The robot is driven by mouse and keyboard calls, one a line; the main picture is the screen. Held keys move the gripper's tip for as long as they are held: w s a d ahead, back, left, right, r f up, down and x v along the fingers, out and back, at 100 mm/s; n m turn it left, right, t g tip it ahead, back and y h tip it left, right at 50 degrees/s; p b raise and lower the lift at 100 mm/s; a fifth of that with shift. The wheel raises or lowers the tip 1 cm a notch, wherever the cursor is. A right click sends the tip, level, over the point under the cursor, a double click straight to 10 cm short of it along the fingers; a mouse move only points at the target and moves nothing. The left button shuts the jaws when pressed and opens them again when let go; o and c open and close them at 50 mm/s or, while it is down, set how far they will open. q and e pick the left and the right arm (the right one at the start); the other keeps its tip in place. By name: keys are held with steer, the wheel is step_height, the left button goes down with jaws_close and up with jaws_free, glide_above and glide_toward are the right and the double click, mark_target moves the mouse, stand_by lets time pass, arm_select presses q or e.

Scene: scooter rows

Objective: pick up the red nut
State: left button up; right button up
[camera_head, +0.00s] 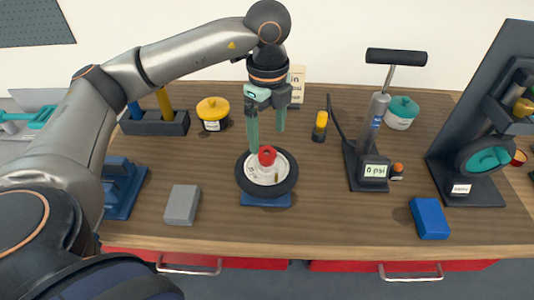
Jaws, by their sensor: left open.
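The red nut (267,155) sits at the middle of a small wheel with a black tyre (244,181) and a pale hub. The wheel lies flat on a blue base (266,201) on the wooden bench. My left gripper (266,138) points down just above the wheel. Its two green fingers are apart, with nothing between them. The left finger reaches down close to the nut's left side; I cannot tell whether it touches. My right gripper is not in view.
A grey block (183,204) lies left of the wheel and a blue block (430,218) to the right. A pump with a gauge (374,171) stands right of the wheel.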

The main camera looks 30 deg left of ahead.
mark_target(267, 153)
arm_select(q)
step_height(267, 153, down, 4)
steer(key=shift+s+a+f+p, duration=0.1)
steer(key=shift+s+f+p, duration=0.05)
steer(key=shift+p, duration=0.35)
steer(key=shift+f, duration=0.55)
jaws_close()
steer(key=shift+r, duration=0.1)
steer(key=shift+r, duration=0.45)
step_height(267, 153, up, 2)
steer(key=shift+r+b, duration=0.2)
steer(key=shift+b, duration=0.35)
steer(key=s+d+r+b, duration=0.1)
steer(key=s+d+r, duration=0.8)
steer(key=d, duration=0.1)
steer(key=shift+d+r, duration=0.3)
steer(key=shift+d, duration=0.05)
